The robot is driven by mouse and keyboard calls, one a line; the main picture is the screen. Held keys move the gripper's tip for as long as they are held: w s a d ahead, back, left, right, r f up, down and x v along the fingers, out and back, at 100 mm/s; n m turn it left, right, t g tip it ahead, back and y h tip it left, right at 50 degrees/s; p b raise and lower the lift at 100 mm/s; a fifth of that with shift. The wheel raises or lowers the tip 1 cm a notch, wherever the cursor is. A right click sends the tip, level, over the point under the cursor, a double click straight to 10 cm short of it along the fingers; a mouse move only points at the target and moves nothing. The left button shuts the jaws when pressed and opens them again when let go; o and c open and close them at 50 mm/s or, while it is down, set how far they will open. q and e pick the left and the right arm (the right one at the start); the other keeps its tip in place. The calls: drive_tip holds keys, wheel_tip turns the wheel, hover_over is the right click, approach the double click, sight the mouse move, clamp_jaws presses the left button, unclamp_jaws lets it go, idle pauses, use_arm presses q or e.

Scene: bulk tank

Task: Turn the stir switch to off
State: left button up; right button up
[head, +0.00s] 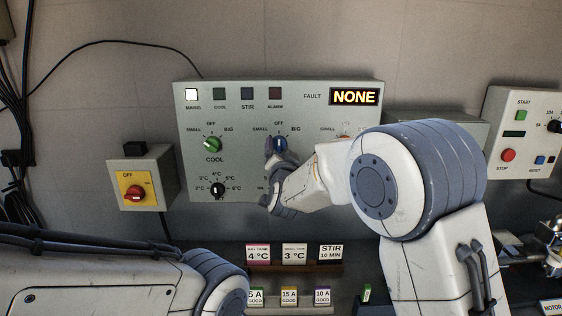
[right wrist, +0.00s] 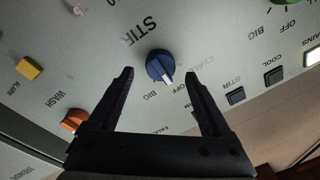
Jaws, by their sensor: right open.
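The blue stir switch (head: 279,143) is a round knob on the grey control panel (head: 330,185), under the OFF label and between SMALL and BIG. My right gripper (head: 280,157) is at the knob. In the wrist view its open fingers (right wrist: 159,78) stand on either side, with the knob between and just beyond the tips; no contact shows. My left gripper is out of view.
A green COOL knob (head: 212,144) and a black temperature knob (head: 217,190) are left of the stir switch. An orange WASH knob (right wrist: 74,120) is near one finger. Small label cards (head: 258,254) stand below.

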drive_tip(key=s+b, duration=0.1)
drive_tip(key=s, duration=0.7)
drive_tip(key=shift+d+f+b, duration=0.2)
drive_tip(key=shift+f+b, duration=0.05)
drive_tip(key=shift+b, duration=0.05)
drive_tip(key=s+d+f+n+g, duration=0.2)
drive_tip(key=s+d+f+g, duration=0.2)
drive_tip(key=f, duration=0.4)
drive_tip(key=s+d+f+n+g, duration=0.3)
drive_tip(key=s+d+f+g, duration=0.15)
drive_tip(key=f, duration=0.35)
drive_tip(key=s+d+f+n+g, duration=0.1)
drive_tip(key=s+d+f+g, duration=0.2)
drive_tip(key=s, duration=0.3)
drive_tip(key=s+d+f+g+h, duration=0.1)
drive_tip(key=s+d+f+g, duration=0.15)
drive_tip(key=s, duration=0.25)
drive_tip(key=s+d+f+n+g, duration=0.1)
drive_tip(key=s+d+f+g, duration=0.1)
drive_tip(key=s+d+f, duration=0.3)
drive_tip(key=s+a+r+n+g+y+p, duration=0.1)
drive_tip(key=s+a+r+n+p, duration=0.5)
drive_tip(key=s+a+r, duration=0.7)
drive_tip(key=shift+s+a+n+g, duration=0.8)
drive_tip(key=shift+a, duration=0.4)
